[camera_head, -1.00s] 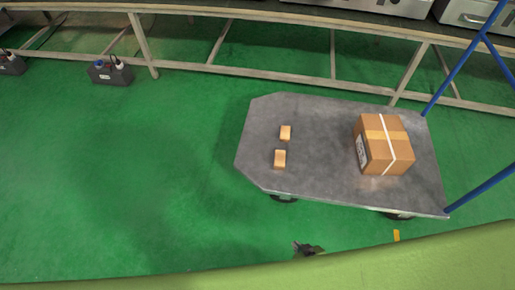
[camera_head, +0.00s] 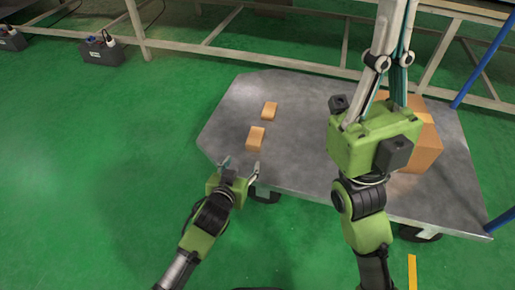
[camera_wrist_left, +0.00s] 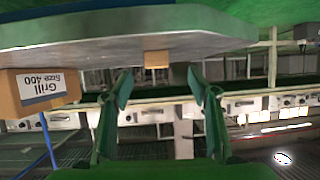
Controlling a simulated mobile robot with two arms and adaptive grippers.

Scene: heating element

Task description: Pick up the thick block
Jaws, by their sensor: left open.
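Two small orange-tan blocks lie on the left part of the grey cart platform (camera_head: 312,133). The near block (camera_head: 256,138) looks a little larger than the far block (camera_head: 270,111); I cannot tell surely which is thicker. My left gripper (camera_head: 240,164) is open and empty at the platform's near left edge, just short of the near block and not touching it. In the left wrist view, which appears upside down, one block (camera_wrist_left: 157,59) shows ahead between the open fingers (camera_wrist_left: 160,92). My right gripper (camera_head: 390,75) is raised, its fingertips cut off or unclear.
A cardboard box (camera_head: 428,142) stands on the platform's right side, partly hidden by my right arm. Its label shows in the left wrist view (camera_wrist_left: 40,88). Blue cart rails (camera_head: 480,58) rise at the right. A black toolbox (camera_head: 102,52) sits on the green floor.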

